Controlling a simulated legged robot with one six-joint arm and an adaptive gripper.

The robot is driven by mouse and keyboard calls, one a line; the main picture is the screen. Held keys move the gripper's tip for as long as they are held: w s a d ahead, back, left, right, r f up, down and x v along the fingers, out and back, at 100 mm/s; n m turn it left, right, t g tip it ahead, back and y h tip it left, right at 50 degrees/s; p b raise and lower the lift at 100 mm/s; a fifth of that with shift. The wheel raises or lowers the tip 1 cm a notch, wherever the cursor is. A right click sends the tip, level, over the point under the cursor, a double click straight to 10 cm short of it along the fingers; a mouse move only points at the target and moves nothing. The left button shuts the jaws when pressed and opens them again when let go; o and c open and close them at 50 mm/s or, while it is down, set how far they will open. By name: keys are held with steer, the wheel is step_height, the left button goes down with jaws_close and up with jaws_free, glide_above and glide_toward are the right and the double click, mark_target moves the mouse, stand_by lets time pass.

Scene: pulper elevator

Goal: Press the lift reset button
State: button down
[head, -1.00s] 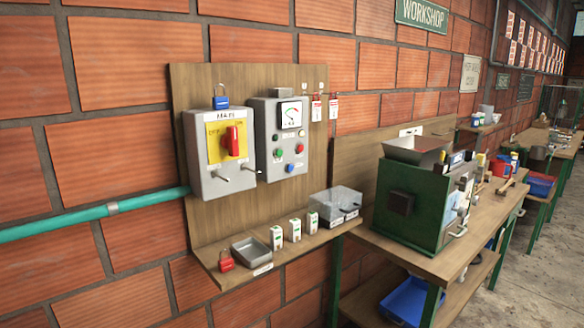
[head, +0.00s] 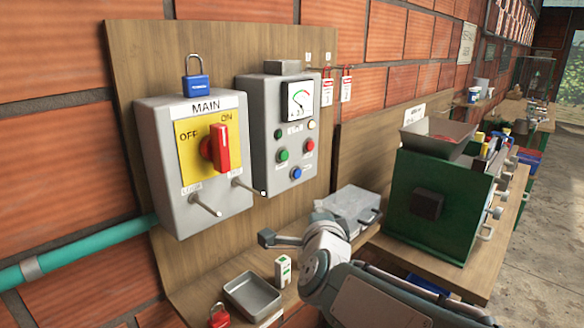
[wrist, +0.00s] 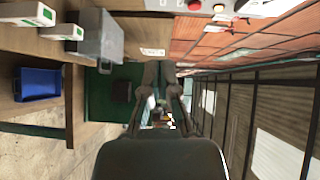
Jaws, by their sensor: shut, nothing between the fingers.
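The grey control panel (head: 277,130) on the wooden board carries a green button (head: 283,155), a red button (head: 309,145), a blue button (head: 297,173) and a pale lamp (head: 311,125). Their labels are too small to read, so I cannot tell which is lift reset. In the wrist view the panel's edge (wrist: 255,9) shows at the top. My gripper (wrist: 160,78) is shut and empty, in front of the panel and apart from it, directed along the wall. In the head view my arm is right of and below the buttons; the fingertips are not clear there.
The MAIN switch box (head: 193,165) juts out left of the panel, with rods at its lower front. A shelf below holds a metal tray (head: 252,297), a small white box (head: 283,270) and a clear box (head: 350,205). A green machine (head: 440,205) stands to the right.

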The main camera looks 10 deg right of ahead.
steer(key=shift+w+r+m+h, duration=0.1)
steer(key=shift+w+m+h, duration=0.25)
steer(key=shift+w, duration=0.2)
steer(key=shift+a, duration=0.1)
glide_toward(301, 173)
steer(key=w+d, duration=0.2)
steer(key=d, duration=0.2)
steer(key=shift+w+a, duration=0.45)
steer(key=shift+w, duration=0.3)
steer(key=shift+w+a, duration=0.4)
steer(key=shift+w, duration=0.3)
steer(key=shift+w+a, duration=0.45)
steer(key=shift+w, duration=0.3)
